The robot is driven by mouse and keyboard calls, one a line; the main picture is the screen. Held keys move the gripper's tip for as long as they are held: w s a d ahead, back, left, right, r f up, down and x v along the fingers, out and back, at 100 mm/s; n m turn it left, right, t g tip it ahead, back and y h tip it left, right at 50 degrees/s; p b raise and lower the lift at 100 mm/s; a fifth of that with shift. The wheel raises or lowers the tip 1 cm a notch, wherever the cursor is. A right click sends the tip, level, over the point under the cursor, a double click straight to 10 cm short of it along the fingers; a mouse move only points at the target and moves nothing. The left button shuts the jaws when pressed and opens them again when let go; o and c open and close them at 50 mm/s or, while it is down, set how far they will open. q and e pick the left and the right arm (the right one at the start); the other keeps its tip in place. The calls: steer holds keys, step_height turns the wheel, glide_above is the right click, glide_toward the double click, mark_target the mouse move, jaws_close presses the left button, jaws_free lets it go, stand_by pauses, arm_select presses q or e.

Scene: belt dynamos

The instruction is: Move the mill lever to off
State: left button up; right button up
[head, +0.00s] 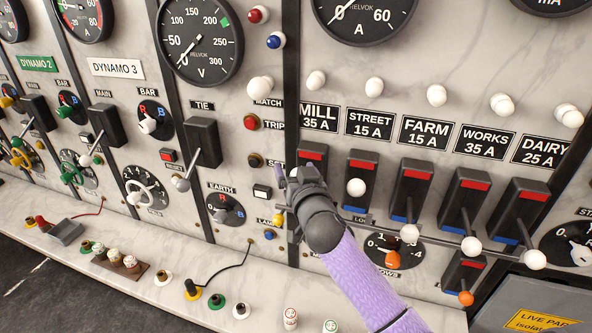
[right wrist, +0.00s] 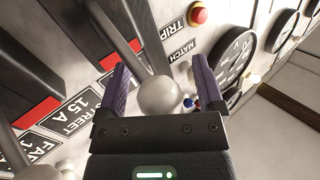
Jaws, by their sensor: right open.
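The mill switch (head: 313,153) is a black housing with a red band under the MILL 35 A label (head: 319,117). My right gripper (head: 288,178) is in front of its lower part and hides the lever in the head view. In the right wrist view, a pale ball knob (right wrist: 160,97) on a grey lever stands between the two purple fingers of my right gripper (right wrist: 162,85). The fingers are open, with gaps showing on both sides of the knob. My left gripper is not in view.
The street lever knob (head: 355,187) is close on the right and sits higher than the farm knob (head: 409,233), works knob (head: 471,246) and dairy knob (head: 535,259). Small buttons and lamps line the left of the mill switch. A rotary knob (head: 393,259) is below.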

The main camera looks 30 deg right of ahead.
jaws_close()
stand_by(0.4)
step_height(320, 180, down, 6)
steer(key=s+a+n+t+b, duration=0.1)
steer(key=n+t+b, duration=0.4)
steer(key=b, duration=1.3)
steer(key=shift+s+a+t+y+b, duration=0.25)
steer(key=shift+a+t+y+b, duration=0.05)
steer(key=shift+a+t+b, duration=0.1)
